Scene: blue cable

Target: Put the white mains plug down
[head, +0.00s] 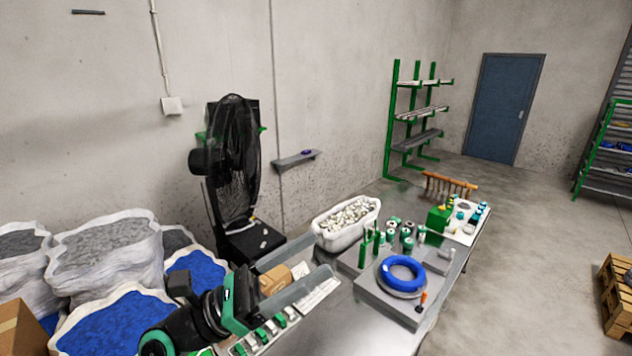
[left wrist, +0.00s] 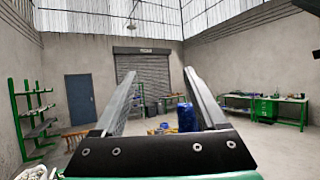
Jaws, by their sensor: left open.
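My left gripper (head: 322,256) reaches in from the lower left in the head view, over the near-left end of the metal table. Its two long grey fingers are spread apart. In the left wrist view its fingers (left wrist: 160,74) are also apart, with nothing held between them. I cannot make out a white mains plug for certain in either view. A white tub (head: 338,236) beyond the fingers holds many small whitish pieces, too small to identify. A blue cable coil (head: 403,283) lies on a grey plate (head: 388,310) on the table. My right gripper is not in view.
Green and white spools and a green box (head: 436,228) stand behind the coil. A small tan box (head: 275,280) shows between my fingers in the head view. A black fan (head: 235,170) and sacks (head: 105,255) stand left. The table's near middle (head: 345,325) is bare.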

